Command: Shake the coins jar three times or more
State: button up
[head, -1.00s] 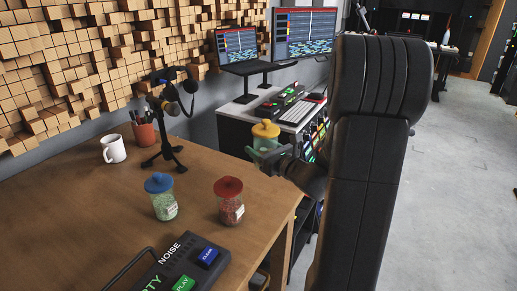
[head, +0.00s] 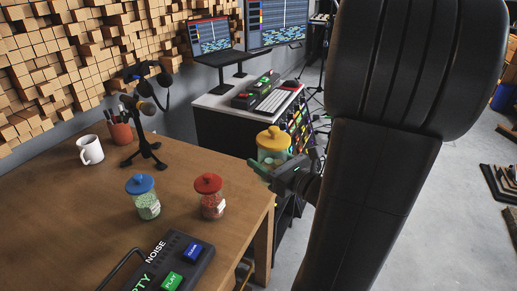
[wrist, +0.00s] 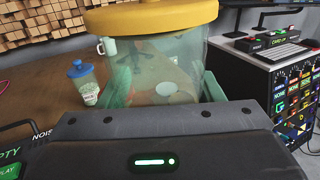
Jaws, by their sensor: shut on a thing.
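The coins jar is a clear jar with a yellow lid (head: 272,138). My gripper (head: 268,166) is shut on it and holds it upright or nearly so, near the right edge of the wooden table in the head view. The jar also fills the top of the wrist view (wrist: 165,70), where coin-like round pieces show dimly through its wall. The gripper's pale green fingers show on both sides of the jar there. Its lower part is hidden behind the gripper body.
A blue-lidded jar (head: 143,197) and a red-lidded jar (head: 209,197) stand on the table (head: 60,215). A noise box with buttons (head: 172,262) is at the front. A mug (head: 90,150), pen cup (head: 120,130) and microphone stand (head: 140,155) are behind. A desk with keyboard (head: 272,100) stands beyond.

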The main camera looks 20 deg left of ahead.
jog(key=s+d+r+p, duration=0.1)
jog(key=d, duration=0.1)
jog(key=s+d+r+p, duration=0.1)
jog(key=s, duration=0.1)
jog(key=s+d+p, duration=0.1)
jog(key=s+d, duration=0.1)
jog(key=shift+d+r, duration=0.35)
jog(key=shift+r, duration=0.05)
jog(key=shift+s+d+r+p, duration=0.15)
jog(key=shift+s+d+p, duration=0.15)
jog(key=shift+s+d, duration=0.25)
jog(key=a, duration=0.2)
jog(key=s+a, duration=0.1)
jog(key=a, duration=0.1)
jog(key=shift+s+a, duration=0.2)
jog(key=shift+a, duration=0.2)
jog(key=p, duration=0.1)
send_near(276, 162)
jog(key=w, duration=0.3)
jog(key=shift+w+a+r, duration=0.1)
jog(key=shift+w+a, duration=0.1)
